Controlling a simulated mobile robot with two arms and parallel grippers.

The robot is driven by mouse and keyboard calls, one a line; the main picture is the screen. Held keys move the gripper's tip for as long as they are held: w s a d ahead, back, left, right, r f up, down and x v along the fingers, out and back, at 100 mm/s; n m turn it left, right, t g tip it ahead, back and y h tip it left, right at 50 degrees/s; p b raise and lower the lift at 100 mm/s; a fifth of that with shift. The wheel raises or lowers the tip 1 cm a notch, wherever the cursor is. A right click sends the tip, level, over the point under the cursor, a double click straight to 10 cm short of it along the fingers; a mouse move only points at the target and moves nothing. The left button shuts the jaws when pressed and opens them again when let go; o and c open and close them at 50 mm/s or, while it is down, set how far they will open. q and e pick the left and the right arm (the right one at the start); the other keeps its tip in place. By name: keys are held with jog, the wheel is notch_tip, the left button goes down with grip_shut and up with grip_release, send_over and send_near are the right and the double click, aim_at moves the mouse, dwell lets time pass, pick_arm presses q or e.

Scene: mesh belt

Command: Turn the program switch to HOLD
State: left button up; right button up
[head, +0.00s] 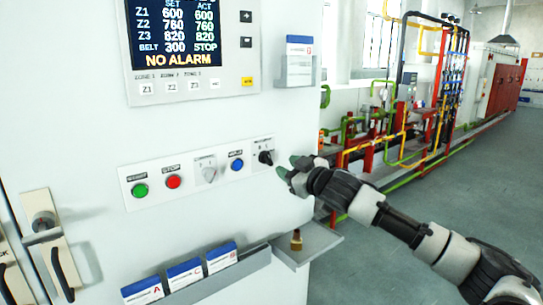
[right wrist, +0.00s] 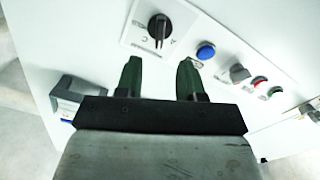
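A black rotary switch (head: 266,157) sits at the right end of the control strip on the white cabinet. It also shows in the right wrist view (right wrist: 158,27) on a pale plate, its knob standing roughly upright in that picture. My right gripper (head: 291,168) is just to the right of the switch in the head view. In the right wrist view its two dark green fingers (right wrist: 158,68) are apart with nothing between them, and the knob lies beyond their tips. My left gripper is not in view.
Left of the switch are a blue button (head: 236,164), a grey selector (head: 208,170), a red button (head: 173,181) and a green button (head: 140,190). Below, a small shelf (head: 318,243) juts out, holding a brass padlock (head: 296,240). Open floor lies to the right.

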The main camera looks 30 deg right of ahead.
aim_at(270, 159)
jog(key=w, duration=0.2)
jog(key=w+p, duration=0.1)
jog(key=w, duration=0.1)
jog(key=w+p, duration=0.1)
jog(key=w, duration=0.1)
jog(key=shift+a+r, duration=0.15)
jog(key=shift+a, duration=0.1)
jog(key=shift+w+p, duration=0.3)
jog(key=shift+w, duration=0.5)
jog(key=shift+f, duration=0.2)
grip_shut()
